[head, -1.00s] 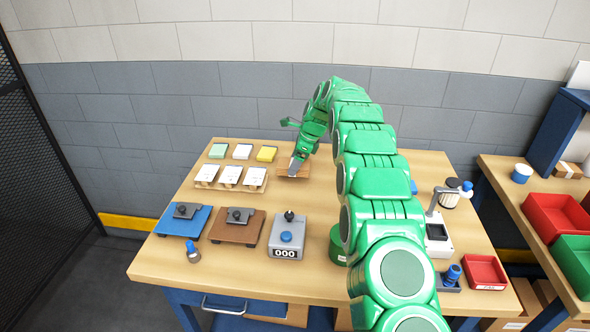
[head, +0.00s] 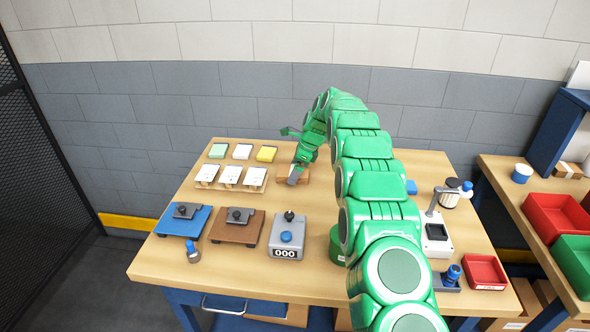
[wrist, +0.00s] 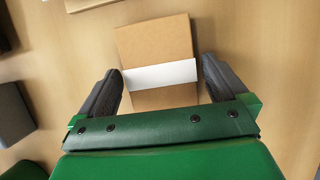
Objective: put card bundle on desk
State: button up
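The card bundle is a brown block with a white paper band (wrist: 160,75); it lies flat on the wooden desk (head: 225,268). In the head view the bundle (head: 282,173) is at the back middle of the desk, partly hidden by my gripper. My gripper (head: 293,179) is over it, pointing down. In the wrist view its two dark fingers (wrist: 162,88) stand one on each side of the bundle, with narrow gaps visible beside it. It looks open, around the bundle and not clamped on it.
Several white card stacks on wooden holders (head: 230,176) are left of the bundle, with green, white and yellow pads (head: 266,154) behind. A counter (head: 287,238), brown press (head: 237,227) and blue press (head: 184,221) stand in front. A red tray (head: 485,271) is at the right.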

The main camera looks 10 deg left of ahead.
jog(key=v, duration=1.2)
jog(key=shift+r, duration=0.1)
